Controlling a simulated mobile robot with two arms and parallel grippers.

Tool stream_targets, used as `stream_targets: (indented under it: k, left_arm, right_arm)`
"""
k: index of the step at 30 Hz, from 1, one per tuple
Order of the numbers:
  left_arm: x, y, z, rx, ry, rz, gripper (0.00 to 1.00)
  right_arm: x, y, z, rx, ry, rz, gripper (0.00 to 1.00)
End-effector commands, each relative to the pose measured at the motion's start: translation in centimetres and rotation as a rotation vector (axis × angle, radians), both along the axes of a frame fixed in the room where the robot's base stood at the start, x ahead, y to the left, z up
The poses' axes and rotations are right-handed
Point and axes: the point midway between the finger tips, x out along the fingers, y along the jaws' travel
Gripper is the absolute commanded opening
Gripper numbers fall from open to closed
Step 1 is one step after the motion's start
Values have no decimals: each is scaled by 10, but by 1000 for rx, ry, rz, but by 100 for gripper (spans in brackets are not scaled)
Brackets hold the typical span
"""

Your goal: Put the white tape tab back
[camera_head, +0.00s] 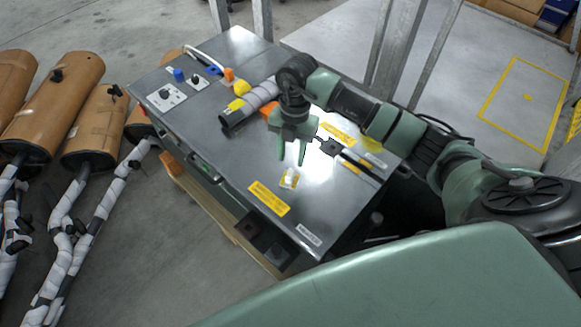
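A small white piece with a yellowish part, which looks like the white tape tab (289,178), lies on the grey metal top of the workbench (232,175). My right gripper (291,163) points down over the bench, just above the tab in the picture. Its two green fingers are apart with nothing visible between them. I cannot tell the exact height of the fingertips over the tab. My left gripper is not in view.
A white-wrapped tube with a dark end (235,117) lies behind the gripper. Blue, orange and yellow pieces sit near the bench's far left. A dark tool-like part (329,147) is right of the gripper. Brown mufflers (60,95) stand left. The bench's front middle is mostly clear.

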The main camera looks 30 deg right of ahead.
Motion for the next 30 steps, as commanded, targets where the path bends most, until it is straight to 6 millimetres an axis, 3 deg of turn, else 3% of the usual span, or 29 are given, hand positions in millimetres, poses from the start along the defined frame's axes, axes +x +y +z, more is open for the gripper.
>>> stream_targets:
  k: [4, 10, 30]
  left_arm:
    - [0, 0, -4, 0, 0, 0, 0]
    - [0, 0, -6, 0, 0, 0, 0]
    - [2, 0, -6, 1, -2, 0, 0]
  right_arm:
    - [4, -4, 28, -1, -3, 0, 37]
    - [5, -6, 49, -1, -1, 0, 37]
    - [5, -6, 53, 0, 1, 0, 37]
